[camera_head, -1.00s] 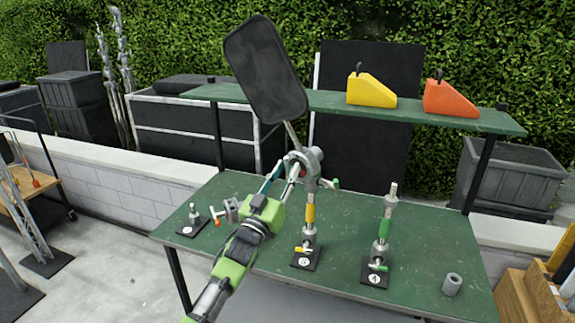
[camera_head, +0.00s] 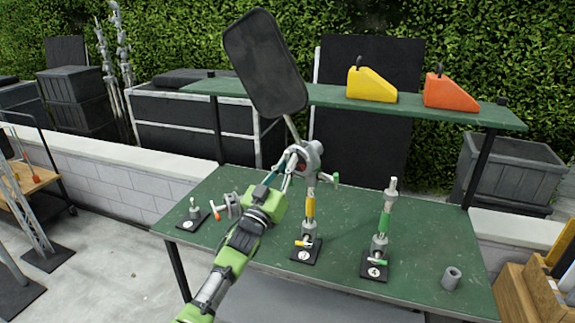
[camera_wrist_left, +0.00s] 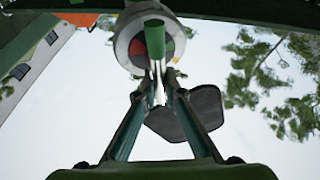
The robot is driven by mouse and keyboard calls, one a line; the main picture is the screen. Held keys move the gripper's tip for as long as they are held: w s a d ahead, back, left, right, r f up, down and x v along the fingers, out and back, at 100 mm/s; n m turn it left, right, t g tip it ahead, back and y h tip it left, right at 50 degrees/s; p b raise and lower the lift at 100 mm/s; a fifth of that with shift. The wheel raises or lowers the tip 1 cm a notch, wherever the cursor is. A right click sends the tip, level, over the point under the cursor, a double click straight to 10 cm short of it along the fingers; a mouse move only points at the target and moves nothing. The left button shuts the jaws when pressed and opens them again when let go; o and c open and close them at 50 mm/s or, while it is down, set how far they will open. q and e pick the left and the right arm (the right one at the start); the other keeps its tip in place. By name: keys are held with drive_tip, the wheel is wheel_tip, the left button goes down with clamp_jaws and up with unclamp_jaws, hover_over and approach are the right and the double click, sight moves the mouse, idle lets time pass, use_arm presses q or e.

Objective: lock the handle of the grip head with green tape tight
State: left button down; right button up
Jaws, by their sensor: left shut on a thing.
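The grip head (camera_head: 312,155) is a round grey clamp on a stand with yellow tape (camera_head: 310,203), and it holds the rod of a black flag (camera_head: 265,65). A green-taped handle end (camera_head: 336,179) shows at its right in the head view. In the left wrist view the head's disc (camera_wrist_left: 128,43) has red and green sectors, with a green-taped handle (camera_wrist_left: 155,38) in front of it. My left gripper (camera_head: 294,155) is at the head's left side, its fingers closed together on the handle (camera_wrist_left: 158,84). The exact contact is partly hidden. My right gripper is out of view.
On the green table (camera_head: 430,225) stand a green-taped stand (camera_head: 384,222) at right, a small stand (camera_head: 194,213) at left and a grey cylinder (camera_head: 452,279). A yellow wedge (camera_head: 372,86) and an orange wedge (camera_head: 450,94) sit on the shelf above.

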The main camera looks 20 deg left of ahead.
use_arm(q)
drive_tip(key=m+h+b, duration=0.1)
drive_tip(key=m+b, duration=0.2)
drive_tip(key=m, duration=0.1)
drive_tip(key=m+h+b, duration=0.2)
drive_tip(key=m+b, duration=0.1)
drive_tip(key=m, duration=0.1)
drive_tip(key=d+f+m+g+h+b, duration=0.1)
drive_tip(key=m+h+b, duration=0.1)
drive_tip(key=m+b, duration=0.1)
drive_tip(key=shift+s+f+m, duration=0.1)
drive_tip(key=shift+s+m, duration=0.1)
drive_tip(key=shift+m, duration=0.2)
drive_tip(key=m+h+b, duration=0.1)
drive_tip(key=m, duration=0.1)
drive_tip(key=m+g+h+b, duration=0.1)
drive_tip(key=m, duration=0.1)
drive_tip(key=m+g+h, duration=0.1)
drive_tip(key=m, duration=0.1)
drive_tip(key=shift+d+f+m+b, duration=0.15)
drive_tip(key=shift+d+m+b, duration=0.15)
drive_tip(key=shift+b, duration=0.1)
drive_tip(key=shift+d+f+m+g+h+b, duration=0.1)
drive_tip(key=shift+m+g+h+b, duration=0.35)
drive_tip(key=shift+m, duration=0.9)
drive_tip(key=shift+f+m+g+h+b, duration=0.15)
drive_tip(key=shift+m+g+h, duration=0.4)
drive_tip(key=shift+m, duration=0.8)
drive_tip(key=shift+r, duration=0.1)
